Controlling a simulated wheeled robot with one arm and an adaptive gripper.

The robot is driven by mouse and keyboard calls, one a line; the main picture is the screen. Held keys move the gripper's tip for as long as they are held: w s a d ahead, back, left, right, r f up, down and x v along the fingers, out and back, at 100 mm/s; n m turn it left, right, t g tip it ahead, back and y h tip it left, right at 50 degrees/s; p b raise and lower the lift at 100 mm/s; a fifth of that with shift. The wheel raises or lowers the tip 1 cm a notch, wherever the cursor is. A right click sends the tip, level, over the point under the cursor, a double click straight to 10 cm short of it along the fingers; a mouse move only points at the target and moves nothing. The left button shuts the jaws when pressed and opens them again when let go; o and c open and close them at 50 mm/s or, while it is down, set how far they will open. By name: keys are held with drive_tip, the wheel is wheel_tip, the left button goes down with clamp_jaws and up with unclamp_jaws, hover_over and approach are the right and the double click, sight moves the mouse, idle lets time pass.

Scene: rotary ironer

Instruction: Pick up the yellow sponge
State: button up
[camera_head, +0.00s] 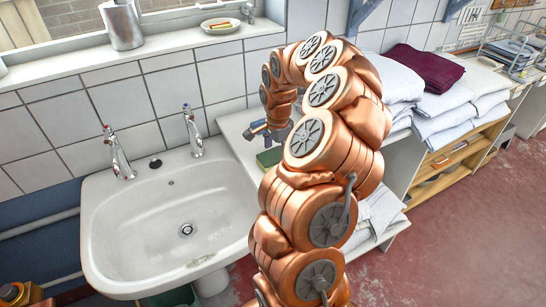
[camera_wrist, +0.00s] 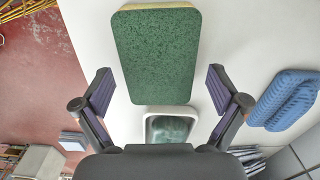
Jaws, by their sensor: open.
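The sponge (camera_wrist: 157,55) fills the upper middle of the wrist view. Its top is a green scouring face, and a thin yellow layer shows along its far edge. It lies flat on a white surface. My gripper (camera_wrist: 160,90) is open and empty, with one finger to each side of the sponge, apart from it in the picture. In the head view the green top of the sponge (camera_head: 269,157) shows on the white counter beside the sink, partly hidden by my arm. My gripper (camera_head: 268,131) is just above and behind it there.
A white dish with something green inside (camera_wrist: 170,128) is close to the sponge's near end. A blue ribbed object (camera_wrist: 285,100) lies to the right. The sink (camera_head: 165,215) is left of the counter, and folded linen (camera_head: 445,105) is stacked to the right.

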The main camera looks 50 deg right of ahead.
sight(277, 154)
drive_tip(key=shift+c, duration=0.4)
drive_tip(key=c, duration=0.7)
drive_tip(key=shift+r+b, duration=0.95)
drive_tip(key=shift+r, duration=0.75)
drive_tip(key=s+a+b, duration=0.1)
drive_tip(key=s+a, duration=0.1)
drive_tip(key=a, duration=0.2)
drive_tip(key=s+a+r+b, duration=0.1)
drive_tip(key=s+a+b, duration=0.1)
drive_tip(key=a, duration=0.3)
drive_tip(key=s+a+b, duration=0.1)
drive_tip(key=s+a, duration=0.3)
drive_tip(key=shift+s+a+r, duration=0.15)
drive_tip(key=shift+a+r, duration=0.1)
drive_tip(key=shift+a, duration=0.15)
